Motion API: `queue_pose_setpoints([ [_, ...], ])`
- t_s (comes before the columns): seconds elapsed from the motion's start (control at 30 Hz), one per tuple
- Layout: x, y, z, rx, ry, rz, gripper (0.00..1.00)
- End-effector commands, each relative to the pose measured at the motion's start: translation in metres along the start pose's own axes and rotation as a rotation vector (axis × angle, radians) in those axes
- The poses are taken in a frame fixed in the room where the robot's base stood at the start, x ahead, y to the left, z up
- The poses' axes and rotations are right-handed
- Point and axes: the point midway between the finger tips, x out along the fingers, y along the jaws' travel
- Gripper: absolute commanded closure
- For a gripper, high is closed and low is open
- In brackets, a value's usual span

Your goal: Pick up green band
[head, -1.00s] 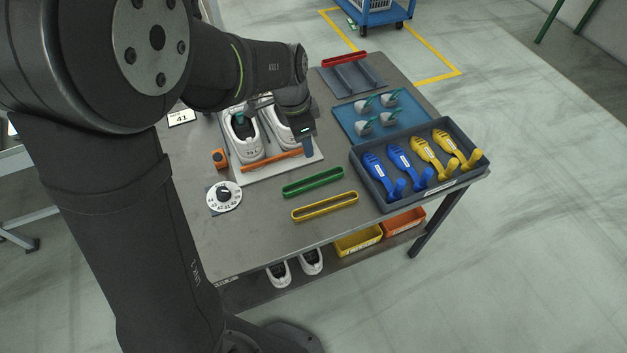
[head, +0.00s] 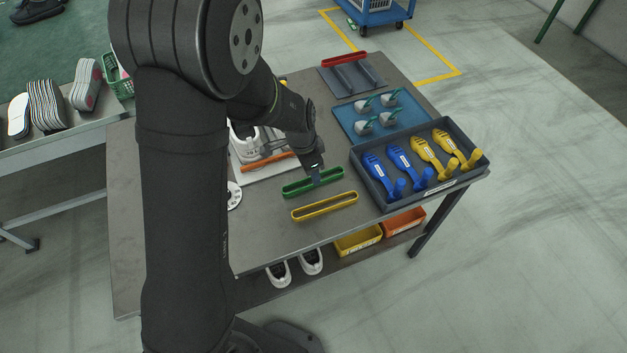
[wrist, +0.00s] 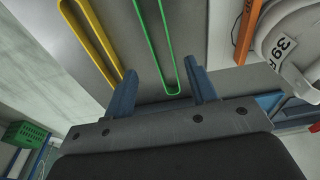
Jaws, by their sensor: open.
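The green band (head: 298,187) is a long narrow loop lying on the grey table, and it also shows in the wrist view (wrist: 147,30). My gripper (head: 315,178) is just above the band's right part in the head view and hides a bit of it. In the wrist view my gripper (wrist: 163,90) is open, with its two blue fingers apart. The near end of the green band shows between the fingertips, with a gap to each finger. Nothing is held. Whether the fingertips reach down to the band's height I cannot tell.
A yellow band (head: 324,206) lies close in front of the green one. An orange band (head: 268,161) and white shoes (head: 243,147) on a pale board are behind. A grey tray (head: 436,186) with blue and yellow shoe forms stands to the right. Bare table (head: 262,240) lies in front.

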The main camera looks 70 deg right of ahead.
Motion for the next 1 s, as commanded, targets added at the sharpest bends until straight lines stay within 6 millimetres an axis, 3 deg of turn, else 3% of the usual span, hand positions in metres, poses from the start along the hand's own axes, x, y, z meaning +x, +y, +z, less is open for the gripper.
queue_pose_setpoints([
  [0.4,0.047,-0.003,0.000,-0.001,-0.001,0.002,0.48],
  [0.67,0.050,-0.003,0.000,0.000,0.000,0.001,0.48],
  [0.7,0.050,-0.003,0.000,0.000,0.000,0.001,0.50],
  [0.93,0.050,-0.003,0.000,0.000,-0.001,0.001,0.95],
  [1.0,0.049,-0.003,0.000,0.000,-0.001,0.001,0.96],
])
